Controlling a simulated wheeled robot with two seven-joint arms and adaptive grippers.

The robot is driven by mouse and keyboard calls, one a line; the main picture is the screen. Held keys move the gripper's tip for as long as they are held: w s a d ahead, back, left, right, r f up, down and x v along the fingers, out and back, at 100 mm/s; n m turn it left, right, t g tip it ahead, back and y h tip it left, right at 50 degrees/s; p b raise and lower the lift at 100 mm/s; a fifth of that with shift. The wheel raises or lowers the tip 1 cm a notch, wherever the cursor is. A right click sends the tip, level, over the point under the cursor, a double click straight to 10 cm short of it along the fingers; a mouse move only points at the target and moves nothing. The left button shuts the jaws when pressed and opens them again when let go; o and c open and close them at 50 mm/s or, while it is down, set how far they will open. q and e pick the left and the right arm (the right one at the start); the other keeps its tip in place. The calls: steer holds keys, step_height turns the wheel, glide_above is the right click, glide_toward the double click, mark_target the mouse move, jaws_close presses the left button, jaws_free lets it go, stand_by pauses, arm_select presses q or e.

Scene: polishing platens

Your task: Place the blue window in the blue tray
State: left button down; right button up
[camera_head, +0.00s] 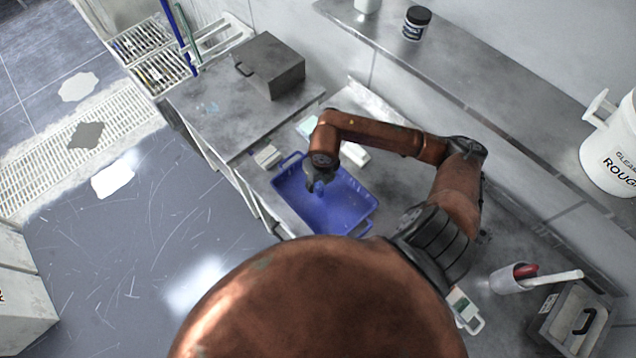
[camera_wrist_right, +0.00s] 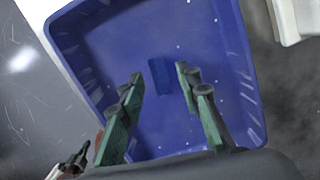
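The blue tray (camera_head: 345,209) sits on the grey bench in the head view, and its inside fills most of the right wrist view (camera_wrist_right: 90,50). The blue window (camera_wrist_right: 163,78) is a small darker blue rectangle seen over the tray floor, between my right fingertips in the picture. A small blue bit also shows under the gripper in the head view (camera_head: 319,188). My right gripper (camera_wrist_right: 160,76) is over the tray with green fingers apart, a gap showing left of the window. Whether the window rests flat on the floor is hard to tell.
A grey metal box (camera_head: 272,66) stands on the left bench. White blocks (camera_head: 355,153) lie behind the tray. A beaker with tools (camera_head: 512,278) and a dark grey case (camera_head: 578,318) stand at right. A shelf holds a black-lidded jar (camera_head: 416,23) and a white bucket (camera_head: 612,150).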

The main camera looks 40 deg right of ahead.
mark_target(319, 188)
steer(key=r, duration=0.6)
steer(key=shift+s+r, duration=0.35)
steer(key=shift+a+r, duration=0.1)
